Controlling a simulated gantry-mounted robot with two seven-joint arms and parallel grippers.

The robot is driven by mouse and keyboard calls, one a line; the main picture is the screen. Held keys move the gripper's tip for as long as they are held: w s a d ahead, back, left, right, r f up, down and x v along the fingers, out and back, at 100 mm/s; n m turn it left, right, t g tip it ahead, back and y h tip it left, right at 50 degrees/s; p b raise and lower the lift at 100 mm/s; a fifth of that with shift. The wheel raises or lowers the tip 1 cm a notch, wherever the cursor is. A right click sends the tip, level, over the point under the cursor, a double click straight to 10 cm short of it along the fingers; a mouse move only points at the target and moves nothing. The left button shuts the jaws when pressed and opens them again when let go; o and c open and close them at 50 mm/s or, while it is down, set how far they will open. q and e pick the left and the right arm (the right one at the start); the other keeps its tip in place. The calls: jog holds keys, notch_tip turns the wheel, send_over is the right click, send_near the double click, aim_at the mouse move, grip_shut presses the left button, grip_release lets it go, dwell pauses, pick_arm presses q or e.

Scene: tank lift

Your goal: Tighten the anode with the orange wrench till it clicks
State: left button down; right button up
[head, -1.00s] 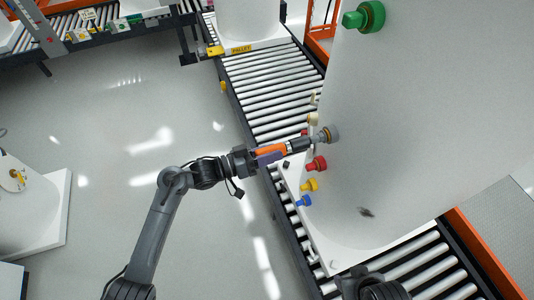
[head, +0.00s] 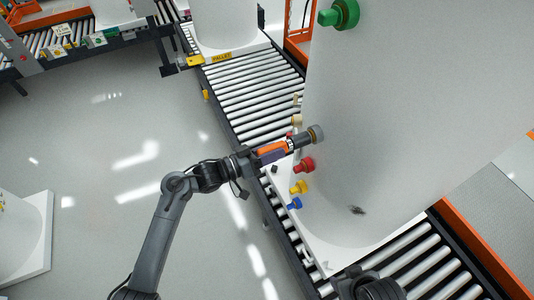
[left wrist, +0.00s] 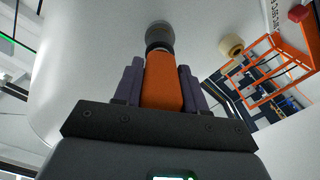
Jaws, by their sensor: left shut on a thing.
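The large white tank (head: 400,130) stands on a pallet at the right of the head view. The anode shows as a grey round fitting (head: 316,134) on the tank's side. My left gripper (head: 262,156) is shut on the orange wrench (head: 272,150). The wrench's dark socket end meets the grey fitting, roughly in line with it. In the left wrist view the orange wrench (left wrist: 161,82) lies between the purple fingers, and its dark end points at the grey fitting (left wrist: 159,34). How deeply the socket sits is hidden.
Red (head: 304,165), yellow (head: 298,187) and blue (head: 295,203) fittings stick out just below the wrench. A green fitting (head: 340,15) sits higher on the tank. The roller conveyor (head: 250,90) runs beneath.

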pick_arm(q)
jog(key=m+b, duration=0.9)
jog(key=shift+w+f+b, duration=0.1)
jog(key=shift+f+b, duration=0.2)
jog(key=shift+f, duration=0.1)
jog(key=m+b, duration=1.1)
jog(key=b, duration=0.1)
jog(key=shift+r+m, duration=0.15)
jog(key=shift+m, duration=0.15)
jog(key=shift+d+r+m+b, duration=0.1)
jog(key=shift+r+m+b, duration=0.2)
jog(key=shift+m, duration=0.3)
jog(key=shift+r, duration=0.1)
